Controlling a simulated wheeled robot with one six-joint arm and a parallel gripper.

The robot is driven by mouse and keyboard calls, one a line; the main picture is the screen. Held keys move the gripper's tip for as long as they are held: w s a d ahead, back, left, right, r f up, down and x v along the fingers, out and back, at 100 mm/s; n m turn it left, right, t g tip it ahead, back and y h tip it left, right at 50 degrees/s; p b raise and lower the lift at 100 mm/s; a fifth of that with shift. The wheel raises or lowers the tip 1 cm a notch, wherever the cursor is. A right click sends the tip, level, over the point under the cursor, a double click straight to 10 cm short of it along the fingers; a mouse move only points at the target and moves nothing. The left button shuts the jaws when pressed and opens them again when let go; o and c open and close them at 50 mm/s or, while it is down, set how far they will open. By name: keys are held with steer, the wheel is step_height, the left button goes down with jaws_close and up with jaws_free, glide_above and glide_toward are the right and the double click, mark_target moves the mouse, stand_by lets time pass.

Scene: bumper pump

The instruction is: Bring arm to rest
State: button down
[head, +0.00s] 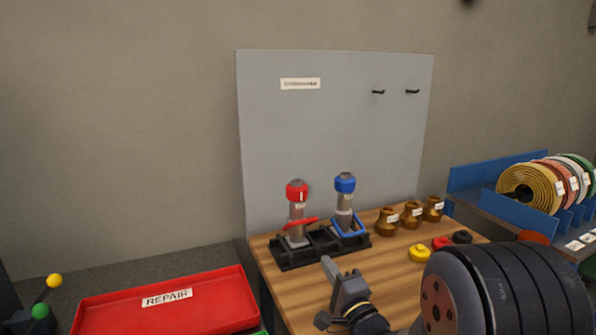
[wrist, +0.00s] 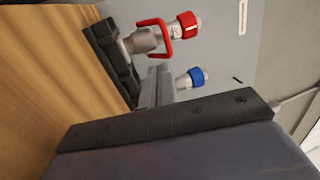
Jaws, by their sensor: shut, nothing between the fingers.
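My gripper (head: 329,268) is shut and empty. In the head view it is raised in front of the wooden bench, with my arm reaching in from the lower right. In the wrist view my gripper (wrist: 157,88) shows beyond the dark wrist housing, near the pumps. A red-topped pump (head: 297,205) and a blue-topped pump (head: 344,200) stand upright in a black holder (head: 290,252) on the bench. The wrist view is turned sideways; there the red-topped pump (wrist: 168,35) and the blue top (wrist: 191,77) show. My gripper looks apart from both pumps.
On the wooden bench (head: 300,290) stand several brass pieces (head: 412,214), with a yellow knob (head: 419,253) and red and black ones. A grey board (head: 335,130) rises behind. A red REPAIR tray (head: 215,310) is at left. A blue rack (head: 487,172) with hose coils (head: 530,187) is at right.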

steer(key=shift+s+r+n+p, duration=0.1)
steer(key=shift+s+n+p, duration=0.15)
steer(key=shift+n+p, duration=0.05)
steer(key=n, duration=0.1)
steer(key=n+p, duration=0.1)
steer(key=n, duration=0.2)
steer(key=shift+w+r+g, duration=0.3)
steer(key=n+p, duration=0.1)
steer(key=n, duration=0.3)
steer(key=r+n+p, duration=0.1)
steer(key=n+p, duration=0.1)
steer(key=n, duration=0.2)
steer(key=w+n+g+p, duration=0.1)
steer(key=n, duration=0.3)
steer(key=shift+a+r+h, duration=0.2)
steer(key=shift+a+h, duration=0.1)
